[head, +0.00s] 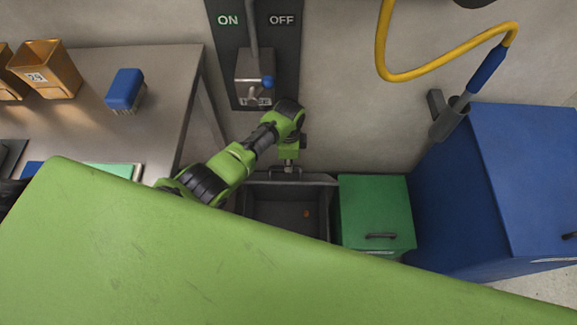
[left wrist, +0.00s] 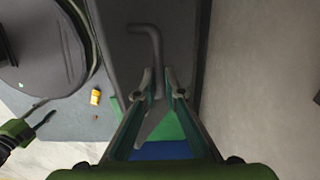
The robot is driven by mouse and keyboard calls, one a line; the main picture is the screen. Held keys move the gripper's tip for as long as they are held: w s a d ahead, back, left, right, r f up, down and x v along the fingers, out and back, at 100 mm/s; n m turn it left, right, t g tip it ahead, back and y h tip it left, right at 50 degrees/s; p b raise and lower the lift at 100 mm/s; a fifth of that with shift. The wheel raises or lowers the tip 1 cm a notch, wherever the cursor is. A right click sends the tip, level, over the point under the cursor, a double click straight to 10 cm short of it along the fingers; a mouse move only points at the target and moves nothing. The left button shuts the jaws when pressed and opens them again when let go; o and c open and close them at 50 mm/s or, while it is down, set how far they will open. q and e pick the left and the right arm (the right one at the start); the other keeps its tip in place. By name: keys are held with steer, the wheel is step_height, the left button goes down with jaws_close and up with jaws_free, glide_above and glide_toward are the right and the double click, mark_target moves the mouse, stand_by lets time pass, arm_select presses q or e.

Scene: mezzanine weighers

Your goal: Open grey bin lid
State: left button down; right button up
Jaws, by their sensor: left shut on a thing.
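The grey bin (head: 241,222) stands below the wall switch, and its dark inside shows in the head view with a small orange item (head: 306,213) at the bottom. Its lid is raised at the back, seen nearly edge-on. My left gripper (head: 287,169) is at the lid's handle. In the left wrist view my left gripper (left wrist: 159,82) is shut on the bent grey handle (left wrist: 148,30) of the dark lid (left wrist: 118,45). A green and dark part at that view's left edge looks like my right gripper (left wrist: 44,124); its finger state is unclear.
A green bin (head: 375,205) with a closed lid stands right beside the grey bin. A blue cabinet (head: 535,175) is farther right. A steel table (head: 165,90) is at left. The ON/OFF switch box (head: 254,68) and yellow hose (head: 440,70) are on the wall behind.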

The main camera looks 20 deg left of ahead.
arm_select(q)
steer(key=w, duration=0.2)
steer(key=w+a+r+b, duration=0.1)
steer(key=shift+w, duration=0.15)
steer(key=c, duration=2.1)
jaws_free()
steer(key=shift+f, duration=0.1)
steer(key=shift+c, duration=0.2)
